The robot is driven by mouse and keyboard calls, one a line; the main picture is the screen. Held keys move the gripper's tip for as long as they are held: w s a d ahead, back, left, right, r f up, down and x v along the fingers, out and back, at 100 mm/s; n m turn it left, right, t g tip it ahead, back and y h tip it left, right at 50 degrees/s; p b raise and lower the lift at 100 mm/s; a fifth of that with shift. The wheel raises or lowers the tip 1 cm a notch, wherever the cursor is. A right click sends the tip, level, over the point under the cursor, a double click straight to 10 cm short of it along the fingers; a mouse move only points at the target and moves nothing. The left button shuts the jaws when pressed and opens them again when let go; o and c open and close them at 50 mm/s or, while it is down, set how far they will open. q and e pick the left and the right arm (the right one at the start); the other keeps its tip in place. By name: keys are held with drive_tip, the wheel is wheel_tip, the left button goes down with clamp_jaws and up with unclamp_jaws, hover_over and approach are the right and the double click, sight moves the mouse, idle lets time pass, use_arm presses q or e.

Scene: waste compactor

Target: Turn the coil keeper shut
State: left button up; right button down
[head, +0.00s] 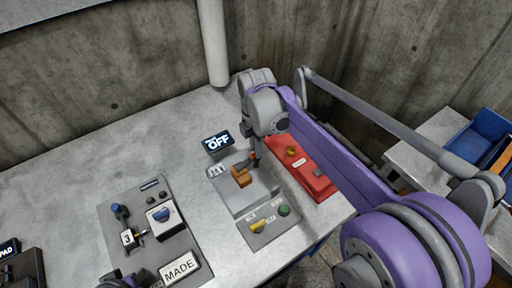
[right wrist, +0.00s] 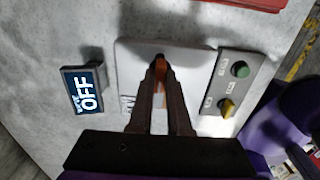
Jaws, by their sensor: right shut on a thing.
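The grey block (head: 250,192) on the bench carries an orange-brown handle (head: 241,176); I cannot tell for sure that this is the coil keeper. My right gripper (head: 254,160) reaches down over the block. It is shut on a small orange-red piece (right wrist: 160,74), seen between the fingertips in the right wrist view (right wrist: 160,62). The fingers hide most of that piece. A dark and purple part, seemingly of my left arm, shows at the bottom edge of the head view; its jaws cannot be made out.
An OFF display (head: 217,142) stands behind the block. In front is a panel with a yellow knob (head: 257,227) and green button (head: 284,211). A red plate (head: 312,180) lies to the right.

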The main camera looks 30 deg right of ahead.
idle(0.4)
drive_tip(key=c, duration=0.9)
unclamp_jaws()
drive_tip(key=shift+o, duration=0.2)
wheel_tip(320, 180, up, 11)
drive_tip(key=shift+p, duration=0.35)
drive_tip(key=shift+f, duration=0.1)
